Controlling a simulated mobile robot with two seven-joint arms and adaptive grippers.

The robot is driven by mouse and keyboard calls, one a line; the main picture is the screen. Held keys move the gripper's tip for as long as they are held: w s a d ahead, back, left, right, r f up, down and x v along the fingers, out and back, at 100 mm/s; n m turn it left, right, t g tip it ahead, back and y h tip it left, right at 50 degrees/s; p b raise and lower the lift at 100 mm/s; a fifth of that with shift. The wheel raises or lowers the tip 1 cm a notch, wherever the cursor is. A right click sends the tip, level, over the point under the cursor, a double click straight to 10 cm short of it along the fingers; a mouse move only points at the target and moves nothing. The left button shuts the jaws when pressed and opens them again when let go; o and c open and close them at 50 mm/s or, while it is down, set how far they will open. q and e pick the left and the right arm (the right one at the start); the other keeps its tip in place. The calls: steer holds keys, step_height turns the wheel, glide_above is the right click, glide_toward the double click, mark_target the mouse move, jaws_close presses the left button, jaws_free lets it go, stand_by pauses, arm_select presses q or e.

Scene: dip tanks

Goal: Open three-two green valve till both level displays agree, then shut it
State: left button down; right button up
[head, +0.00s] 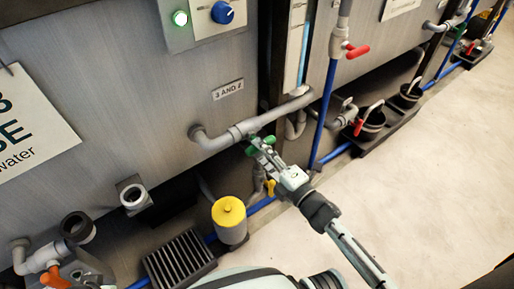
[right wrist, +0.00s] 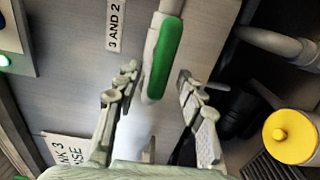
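The green valve handle (head: 270,140) is on the grey pipe (head: 222,141) below the "3 AND 2" label (head: 227,90). In the right wrist view the green handle (right wrist: 165,55) stands between my two spread fingers, with a gap on each side. My right gripper (head: 264,151) is open around it; the right wrist view also shows the gripper (right wrist: 157,80). The fingers partly hide the handle in the head view, and I cannot tell whether the valve is open. A pale vertical level strip (head: 303,45) is on the right tank; no level reading is legible. My left gripper is not in view.
A yellow-topped canister (head: 229,212) and a dark grate (head: 180,262) stand near the tank's foot. A blue pipe (head: 324,115) with a red-handled valve (head: 357,51) rises to the right. An orange handle (head: 54,278) is at lower left. The pale floor (head: 425,190) at right is clear.

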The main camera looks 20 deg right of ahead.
steer(key=v, duration=0.9)
steer(key=shift+s+d, duration=0.15)
steer(key=shift+s, duration=0.2)
steer(key=s+d+f+m+g+h, duration=0.1)
steer(key=d+f+m+g+h, duration=0.6)
steer(key=m, duration=0.6)
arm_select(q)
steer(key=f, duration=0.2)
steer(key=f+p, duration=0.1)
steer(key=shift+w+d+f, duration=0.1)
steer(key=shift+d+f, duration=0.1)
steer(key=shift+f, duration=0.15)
arm_select(e)
steer(key=s+f+m+g, duration=0.3)
steer(key=s, duration=0.3)
steer(key=s+f+m+g, duration=0.2)
steer(key=s+m+g, duration=0.2)
steer(key=s, duration=0.2)
steer(key=shift+s+d+f+m+h, duration=0.15)
steer(key=shift+s+f+m+h, duration=0.15)
steer(key=shift+f, duration=0.05)
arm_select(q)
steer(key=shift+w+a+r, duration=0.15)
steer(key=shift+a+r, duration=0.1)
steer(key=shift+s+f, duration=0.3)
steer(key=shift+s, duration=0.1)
